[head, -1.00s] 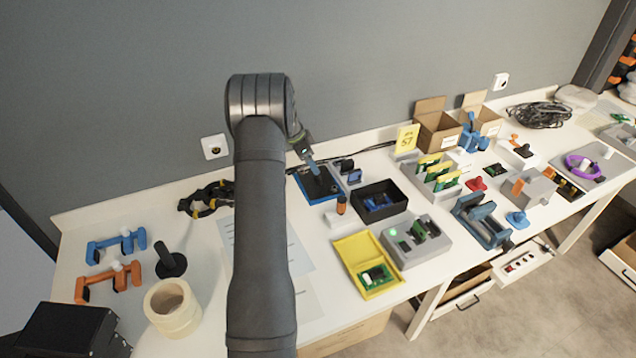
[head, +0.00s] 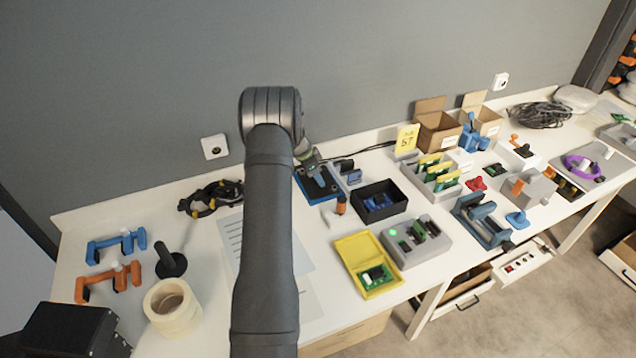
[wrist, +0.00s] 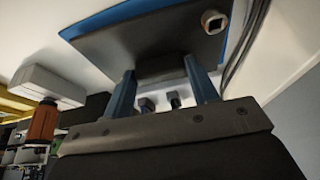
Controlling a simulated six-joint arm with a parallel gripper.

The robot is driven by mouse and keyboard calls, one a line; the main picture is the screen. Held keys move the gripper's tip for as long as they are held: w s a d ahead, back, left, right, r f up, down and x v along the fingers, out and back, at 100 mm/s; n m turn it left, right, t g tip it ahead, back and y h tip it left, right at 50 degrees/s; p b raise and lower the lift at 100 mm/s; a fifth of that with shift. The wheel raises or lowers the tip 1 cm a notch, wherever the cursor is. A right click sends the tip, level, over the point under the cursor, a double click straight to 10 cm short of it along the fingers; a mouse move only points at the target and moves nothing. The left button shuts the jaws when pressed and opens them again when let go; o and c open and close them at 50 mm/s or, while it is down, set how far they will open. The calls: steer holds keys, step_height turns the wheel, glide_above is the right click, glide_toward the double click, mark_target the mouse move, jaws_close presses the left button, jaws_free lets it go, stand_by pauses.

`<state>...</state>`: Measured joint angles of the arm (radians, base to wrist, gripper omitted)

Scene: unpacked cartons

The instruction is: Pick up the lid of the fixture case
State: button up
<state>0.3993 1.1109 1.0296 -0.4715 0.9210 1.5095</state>
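The fixture case (head: 314,198) is a flat blue base near the wall, and its dark lid (head: 325,192) lies on it. In the wrist view the lid (wrist: 100,48) is a flat dark plate with the blue case edge (wrist: 120,12) along its far side. A dark raised handle block (wrist: 163,68) stands on the lid. My gripper (wrist: 162,75) has its two blue fingers apart, one on each side of this block. I cannot tell whether the fingertips touch it. In the head view my gripper (head: 316,176) is low over the lid, partly hidden by my arm.
A metal fitting with a square hole (wrist: 214,22) sits by the lid's corner. A grey holder (head: 347,174) and black bin (head: 379,201) stand right; black cables run behind.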

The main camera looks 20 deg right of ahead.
steer(key=c, duration=0.5)
steer(key=shift+r, duration=0.1)
steer(key=shift+r, duration=0.55)
step_height(320, 180, up, 3)
steer(key=shift+r, duration=0.15)
steer(key=s+d+r, duration=0.2)
steer(key=s, duration=0.1)
steer(key=s+d+r, duration=0.2)
steer(key=s, duration=0.1)
steer(key=s+d+r, duration=0.2)
steer(key=s, duration=0.2)
steer(key=shift+r, duration=0.25)
steer(key=shift+d, duration=0.1)
